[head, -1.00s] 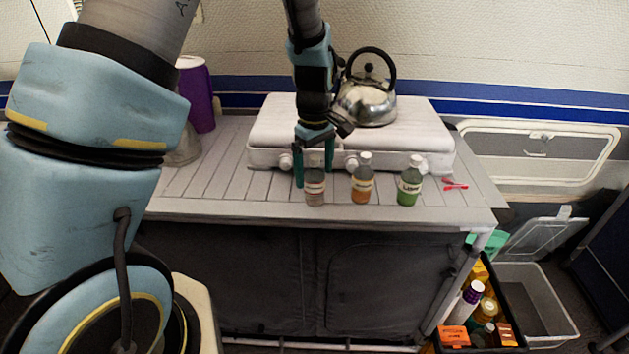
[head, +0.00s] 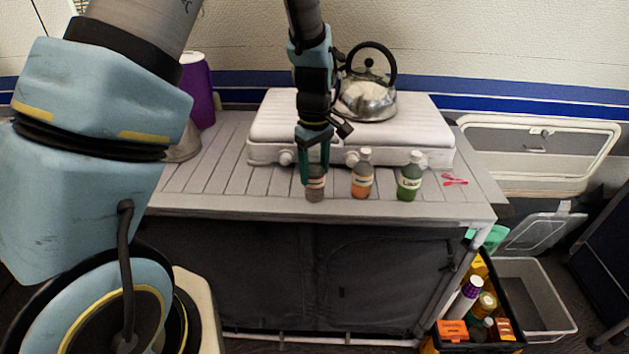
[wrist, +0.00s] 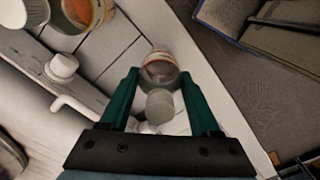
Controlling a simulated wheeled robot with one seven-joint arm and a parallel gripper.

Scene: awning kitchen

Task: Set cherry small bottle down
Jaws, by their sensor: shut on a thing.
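The cherry small bottle (head: 315,190), with a brownish-pink body and a pale label, stands upright on the grey slatted counter (head: 225,190), leftmost in a row of three bottles. My gripper (head: 316,175) reaches down from above and is shut on it, its green fingers at the bottle's upper part. The wrist view also shows the bottle (wrist: 159,72) between the two fingers (wrist: 159,98), its grey cap towards the camera. The fingers partly hide its top in the head view.
An orange bottle (head: 362,180) and a green bottle (head: 409,182) stand to the right, then a small pink-red item (head: 454,180). A white stove (head: 425,135) with a kettle (head: 368,100) is behind. The counter's front edge is close.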

